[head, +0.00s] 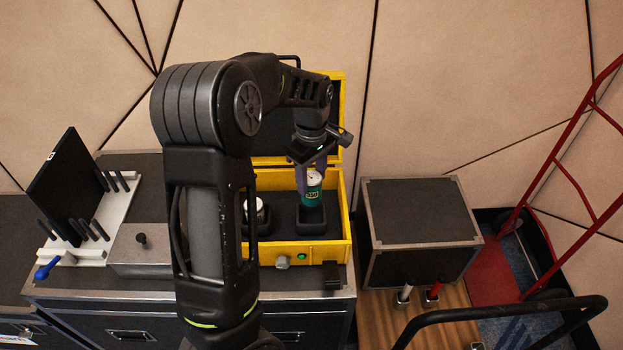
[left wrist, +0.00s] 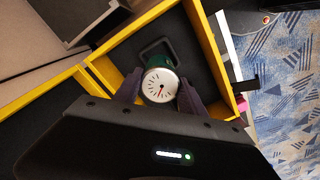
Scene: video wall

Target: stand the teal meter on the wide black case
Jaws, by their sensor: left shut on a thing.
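The teal meter (head: 312,194) stands inside the open yellow case (head: 347,222), its lower end at a black holder. Its white dial faces up in the left wrist view (left wrist: 160,85). My left gripper (head: 312,176) reaches down from above and is shut on the meter, one finger on each side of the dial in the left wrist view (left wrist: 160,92). A black case with metal edges (head: 420,212) stands right of the yellow case, its top bare. A larger black case (head: 190,308) with metal edges is under the yellow case. My right gripper is out of view.
A white-topped item (head: 258,206) sits in the yellow case, left of the meter. The yellow lid stands open behind. A black panel (head: 68,185) stands in a pegged white rack at left. A red hand truck (head: 560,165) and black curved handle (head: 500,309) are at right.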

